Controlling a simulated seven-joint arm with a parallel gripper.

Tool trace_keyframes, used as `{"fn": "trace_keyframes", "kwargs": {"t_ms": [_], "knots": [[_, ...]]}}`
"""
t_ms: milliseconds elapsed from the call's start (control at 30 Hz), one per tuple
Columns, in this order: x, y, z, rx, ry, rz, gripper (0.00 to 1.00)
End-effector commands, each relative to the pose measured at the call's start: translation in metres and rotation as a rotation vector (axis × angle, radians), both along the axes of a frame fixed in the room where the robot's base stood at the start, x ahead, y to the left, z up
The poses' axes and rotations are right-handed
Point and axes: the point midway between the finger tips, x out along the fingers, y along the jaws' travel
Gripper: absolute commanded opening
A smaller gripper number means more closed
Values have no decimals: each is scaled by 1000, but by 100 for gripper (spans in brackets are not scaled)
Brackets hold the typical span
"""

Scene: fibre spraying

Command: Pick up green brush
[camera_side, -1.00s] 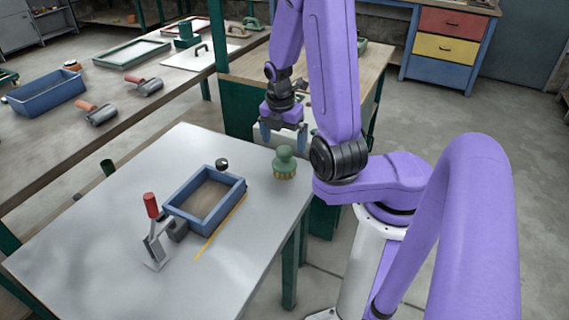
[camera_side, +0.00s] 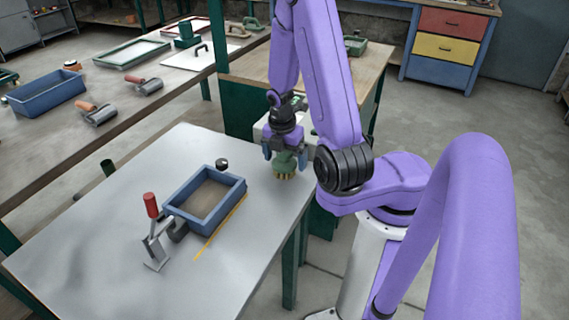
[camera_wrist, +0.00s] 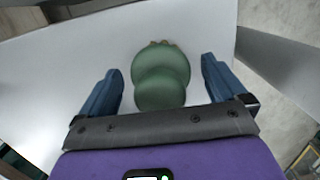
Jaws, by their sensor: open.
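The green brush (camera_side: 285,163) stands upright on the grey table, near its right back edge, with tan bristles at its foot. My gripper (camera_side: 285,154) is lowered over it from above. In the wrist view the rounded green brush (camera_wrist: 160,75) lies between the two blue fingers of my open gripper (camera_wrist: 160,82). A gap shows on each side, so the fingers do not appear to touch it. The brush's top is partly hidden by my gripper in the side view.
The table's right edge is close to the brush. A wooden bench (camera_side: 360,75) stands behind.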

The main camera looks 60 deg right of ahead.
Motion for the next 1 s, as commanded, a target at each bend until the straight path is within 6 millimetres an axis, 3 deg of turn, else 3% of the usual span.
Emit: {"fn": "trace_keyframes", "kwargs": {"t_ms": [133, 167, 333, 400, 767, 1000], "knots": [[0, 0, 0, 0, -1, 0, 98], [0, 0, 0, 0, 0, 0, 92], [0, 0, 0, 0, 0, 0, 36], [0, 0, 0, -1, -1, 0, 31], [0, -1, 4, -2, -1, -1, 31], [1, -1, 20, -5, -3, -1, 31]]}}
